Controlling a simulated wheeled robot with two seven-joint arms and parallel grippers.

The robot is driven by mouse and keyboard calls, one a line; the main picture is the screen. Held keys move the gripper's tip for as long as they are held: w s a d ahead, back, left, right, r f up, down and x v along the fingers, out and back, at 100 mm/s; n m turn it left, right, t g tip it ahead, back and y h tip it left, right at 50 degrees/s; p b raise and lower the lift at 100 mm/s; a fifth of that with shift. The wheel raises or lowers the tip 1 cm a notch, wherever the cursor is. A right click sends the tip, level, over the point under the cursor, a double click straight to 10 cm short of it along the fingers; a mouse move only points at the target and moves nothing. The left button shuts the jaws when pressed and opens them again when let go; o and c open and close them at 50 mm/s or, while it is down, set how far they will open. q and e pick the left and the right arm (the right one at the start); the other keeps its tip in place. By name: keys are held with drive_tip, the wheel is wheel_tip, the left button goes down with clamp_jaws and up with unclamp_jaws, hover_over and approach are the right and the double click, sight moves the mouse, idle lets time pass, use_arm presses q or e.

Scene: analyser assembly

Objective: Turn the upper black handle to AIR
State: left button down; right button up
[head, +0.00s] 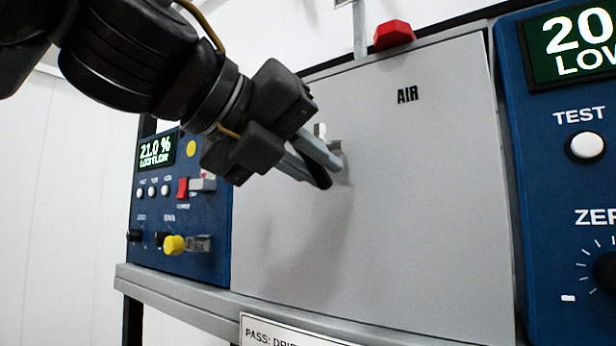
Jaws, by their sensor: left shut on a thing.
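The black handle (321,178) sits on the front of the grey panel (400,220), left of the panel's middle. Only its dark end shows, pointing down and slightly right. A small metal fitting (336,147) shows behind it on the panel. My left gripper (316,165) reaches in from the upper left, its fingers shut on the handle and hiding most of it. My right gripper is not in view.
A blue analyser (215,235) with a 21.0 % display, a yellow knob (173,245) and a red switch stands left. Another blue unit (540,220) borders the panel on the right. A red part (394,34) tops the panel. A grey ledge (190,291) runs below.

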use_arm(q)
drive_tip(key=shift+r, duration=0.15)
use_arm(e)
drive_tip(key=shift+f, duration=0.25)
use_arm(q)
drive_tip(key=c, duration=1.4)
unclamp_jaws()
drive_tip(key=shift+d, duration=0.1)
drive_tip(key=b+v, duration=0.2)
drive_tip(key=v, duration=0.8)
drive_tip(key=shift+a, duration=0.4)
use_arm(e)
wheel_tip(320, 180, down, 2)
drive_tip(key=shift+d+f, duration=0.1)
use_arm(q)
drive_tip(key=shift+s, duration=0.1)
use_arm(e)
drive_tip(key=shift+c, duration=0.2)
